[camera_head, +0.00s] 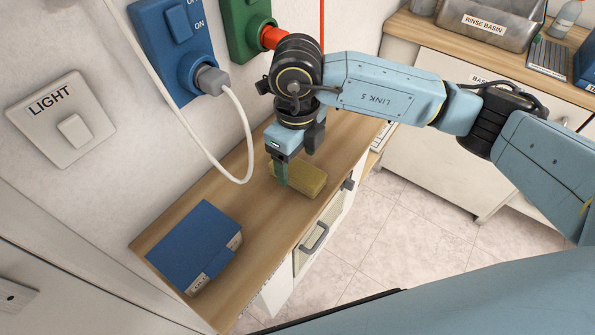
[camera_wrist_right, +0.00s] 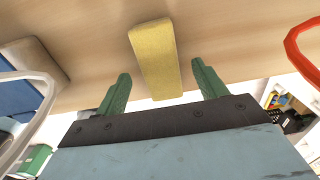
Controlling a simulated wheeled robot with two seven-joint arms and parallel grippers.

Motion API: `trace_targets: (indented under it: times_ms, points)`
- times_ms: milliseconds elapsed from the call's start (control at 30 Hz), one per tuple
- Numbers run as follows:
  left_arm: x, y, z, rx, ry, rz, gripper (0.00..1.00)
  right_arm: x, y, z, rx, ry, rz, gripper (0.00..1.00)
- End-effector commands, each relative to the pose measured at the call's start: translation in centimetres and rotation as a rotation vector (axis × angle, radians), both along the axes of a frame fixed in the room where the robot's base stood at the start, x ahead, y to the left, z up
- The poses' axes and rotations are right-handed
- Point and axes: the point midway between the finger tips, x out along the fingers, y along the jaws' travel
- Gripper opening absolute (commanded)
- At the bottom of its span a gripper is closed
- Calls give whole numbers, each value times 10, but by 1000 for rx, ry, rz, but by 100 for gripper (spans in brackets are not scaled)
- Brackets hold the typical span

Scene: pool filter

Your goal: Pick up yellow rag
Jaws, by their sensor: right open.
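The yellow rag (camera_head: 303,179) lies as a folded block on the wooden top of a low cabinet in the head view. In the right wrist view the yellow rag (camera_wrist_right: 156,58) shows between and beyond the two green fingers. My right gripper (camera_head: 284,180) points down just above and beside the rag; its near finger overlaps the rag's left end in the picture. In the wrist view my right gripper (camera_wrist_right: 160,80) is open, with one finger on each side of the rag and a gap to it on both sides. My left gripper is not in view.
A blue box (camera_head: 195,245) sits on the same wooden top (camera_head: 245,222), nearer than the rag. A white cable (camera_head: 225,150) hangs from the blue wall socket (camera_head: 172,45) by the gripper. A counter with a rinse basin (camera_head: 485,25) stands at the back right.

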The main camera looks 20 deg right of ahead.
Motion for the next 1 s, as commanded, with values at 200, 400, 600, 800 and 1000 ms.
trace_targets:
  times_ms: [200, 400, 600, 800, 1000]
  points:
    - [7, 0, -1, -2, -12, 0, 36, -2, -1, -31, -1, 1, -2, 71]
    - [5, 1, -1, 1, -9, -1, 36, -2, -1, -33, 1, -1, -1, 71]
    - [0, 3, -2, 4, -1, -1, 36, -2, -1, -33, 1, -1, -1, 49]
    - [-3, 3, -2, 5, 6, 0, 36, -2, -1, -32, 1, -1, 0, 23]
    - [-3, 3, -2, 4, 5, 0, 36, -1, -1, -32, 1, -1, 0, 23]
